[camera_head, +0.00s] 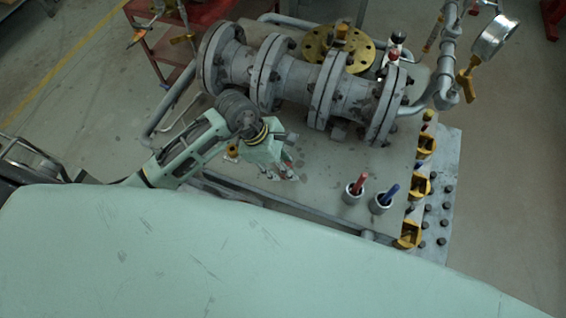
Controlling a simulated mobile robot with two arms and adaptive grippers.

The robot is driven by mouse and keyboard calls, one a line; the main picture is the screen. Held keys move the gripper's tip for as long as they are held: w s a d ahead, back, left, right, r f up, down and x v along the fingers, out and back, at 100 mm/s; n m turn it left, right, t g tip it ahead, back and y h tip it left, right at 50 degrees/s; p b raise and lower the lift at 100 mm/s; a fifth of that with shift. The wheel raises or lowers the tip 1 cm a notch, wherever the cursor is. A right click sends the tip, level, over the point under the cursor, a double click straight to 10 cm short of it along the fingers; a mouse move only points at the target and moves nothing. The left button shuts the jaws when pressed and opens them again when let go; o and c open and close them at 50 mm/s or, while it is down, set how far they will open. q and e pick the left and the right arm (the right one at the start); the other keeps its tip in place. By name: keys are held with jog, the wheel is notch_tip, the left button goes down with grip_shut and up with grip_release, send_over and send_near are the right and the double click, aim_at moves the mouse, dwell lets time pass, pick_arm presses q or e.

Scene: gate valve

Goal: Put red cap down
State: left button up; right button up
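My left gripper (288,172) reaches in from the left and points down over the bench top, in front of the grey pipe assembly. Its fingers are small and dark here, with a little red near them. I cannot tell whether they are open or shut, or whether the red belongs to something held. A red-topped piece (358,183) stands upright in a grey cup to the right of the gripper, apart from it. Another small red piece (393,57) shows on top of the pipe's right end. I cannot tell which is the red cap. My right gripper is not in view.
A blue-topped piece (390,192) stands in a second cup. Yellow clamps (418,184) line the bench's right edge. The flanged grey pipe (290,78), a brass flange (338,46) and a gauge (494,38) stand behind. The bench top (320,165) is clear between gripper and cups.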

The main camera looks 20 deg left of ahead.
pick_arm(q)
jog(key=shift+o, duration=0.6)
jog(key=shift+r, duration=0.1)
jog(key=b+v, duration=0.1)
jog(key=v, duration=1.1)
